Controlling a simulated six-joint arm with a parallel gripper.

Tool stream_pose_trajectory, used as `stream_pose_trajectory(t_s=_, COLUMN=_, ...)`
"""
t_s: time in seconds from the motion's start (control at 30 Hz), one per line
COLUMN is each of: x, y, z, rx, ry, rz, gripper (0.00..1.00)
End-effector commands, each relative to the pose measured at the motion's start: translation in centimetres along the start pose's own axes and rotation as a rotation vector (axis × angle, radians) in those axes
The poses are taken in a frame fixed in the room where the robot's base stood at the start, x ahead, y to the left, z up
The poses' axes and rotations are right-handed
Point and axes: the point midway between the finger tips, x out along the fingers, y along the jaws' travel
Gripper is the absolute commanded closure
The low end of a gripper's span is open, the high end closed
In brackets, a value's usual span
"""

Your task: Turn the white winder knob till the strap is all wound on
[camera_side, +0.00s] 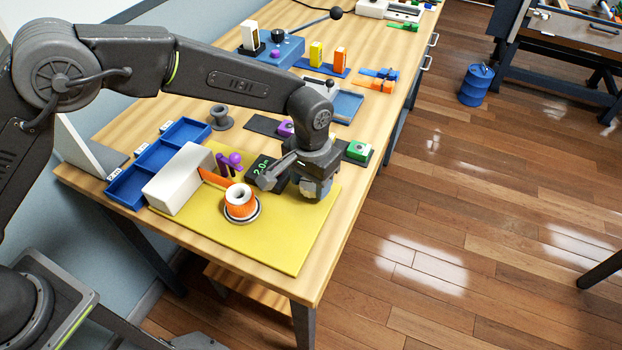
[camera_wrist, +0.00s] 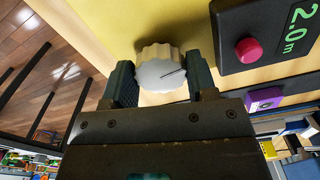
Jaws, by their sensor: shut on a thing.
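My gripper (camera_wrist: 163,82) is shut on the ribbed white winder knob (camera_wrist: 160,62), with one finger on each side of it. A thin dark line marks the knob's face and slants up to the right in the wrist view. In the side view my gripper (camera_side: 316,186) is low over the right part of the yellow board (camera_side: 283,248) and mostly covers the knob. The orange strap (camera_side: 214,178) runs from the white box (camera_side: 180,178) to a spool wound with orange (camera_side: 240,204). The dark display box (camera_wrist: 265,35) reads 2.0 m and has a red button.
A purple ball-topped lever (camera_side: 235,159) stands behind the spool. A blue tray (camera_side: 160,160) lies left of the white box. A grey spool (camera_side: 220,116) and a green block (camera_side: 358,150) stand farther back. The board's front is clear.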

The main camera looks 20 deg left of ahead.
Motion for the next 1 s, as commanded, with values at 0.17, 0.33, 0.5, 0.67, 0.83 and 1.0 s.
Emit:
stream_pose_trajectory(t_s=0.17, x=-0.1, y=0.1, z=-0.1, rx=0.001, ry=0.006, rz=0.002, gripper=0.39)
stream_pose_trajectory(t_s=0.33, x=-0.1, y=0.0, z=-0.1, rx=0.001, ry=0.003, rz=0.001, gripper=0.23)
stream_pose_trajectory(t_s=0.5, x=0.0, y=0.0, z=0.0, rx=0.001, ry=0.002, rz=0.000, gripper=0.22)
stream_pose_trajectory(t_s=0.67, x=-0.5, y=0.0, z=-0.1, rx=0.001, ry=0.003, rz=0.001, gripper=0.22)
stream_pose_trajectory(t_s=0.83, x=-3.0, y=0.0, z=-0.1, rx=0.001, ry=0.006, rz=0.002, gripper=0.22)
stream_pose_trajectory(t_s=1.0, x=-6.9, y=0.0, z=-0.1, rx=0.001, ry=0.007, rz=0.002, gripper=0.22)
